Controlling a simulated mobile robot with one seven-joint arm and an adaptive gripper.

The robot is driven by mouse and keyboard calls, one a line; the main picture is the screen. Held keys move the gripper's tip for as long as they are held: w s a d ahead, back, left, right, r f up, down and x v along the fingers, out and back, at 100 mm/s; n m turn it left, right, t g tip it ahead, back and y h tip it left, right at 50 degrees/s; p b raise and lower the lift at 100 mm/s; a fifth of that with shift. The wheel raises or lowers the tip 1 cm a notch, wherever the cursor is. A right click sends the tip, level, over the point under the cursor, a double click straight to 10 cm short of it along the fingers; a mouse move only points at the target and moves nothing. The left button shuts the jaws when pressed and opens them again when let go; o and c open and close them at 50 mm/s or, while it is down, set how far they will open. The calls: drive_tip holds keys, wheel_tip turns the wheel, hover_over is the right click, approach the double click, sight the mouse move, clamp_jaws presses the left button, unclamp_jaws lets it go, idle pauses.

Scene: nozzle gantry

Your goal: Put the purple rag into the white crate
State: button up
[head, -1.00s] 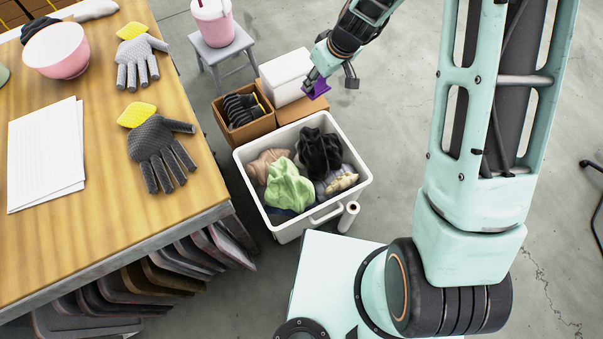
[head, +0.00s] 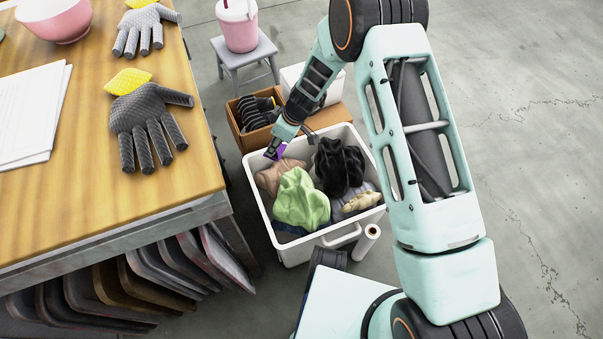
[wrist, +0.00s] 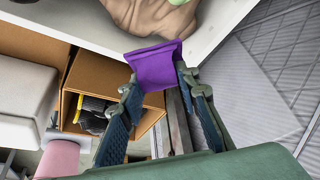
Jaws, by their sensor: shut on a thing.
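The purple rag (wrist: 154,67) is pinched between the fingertips of my gripper (wrist: 153,85). In the head view, only a small part of the rag (head: 280,150) shows beside my gripper (head: 274,153). The gripper is over the far left part of the white crate (head: 259,199), near its back rim. The crate holds a green rag (head: 300,200), a black rag (head: 339,165), a tan rag (head: 279,177) and other cloths. In the wrist view, the rag is close to the crate's wall (wrist: 205,45); I cannot tell whether it touches anything inside.
A cardboard box (head: 240,135) with dark gloves stands behind the crate, near a white box (head: 322,82). A grey stool (head: 238,50) carries a pink bucket (head: 238,27). The wooden table (head: 185,170) is at the left. Bare floor lies at the right.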

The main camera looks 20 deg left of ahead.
wheel_tip(320, 180, down, 8)
drive_tip(key=shift+f+b, duration=0.15)
drive_tip(key=shift+b, duration=0.85)
drive_tip(key=shift+f, duration=0.1)
drive_tip(key=shift+f+b, duration=0.1)
drive_tip(key=shift+b, duration=0.2)
drive_tip(key=o, duration=1)
drive_tip(key=shift+r+p, duration=0.3)
drive_tip(key=shift+p, duration=0.1)
drive_tip(key=p+v, duration=0.2)
drive_tip(key=v, duration=1)
drive_tip(key=shift+p, duration=0.35)
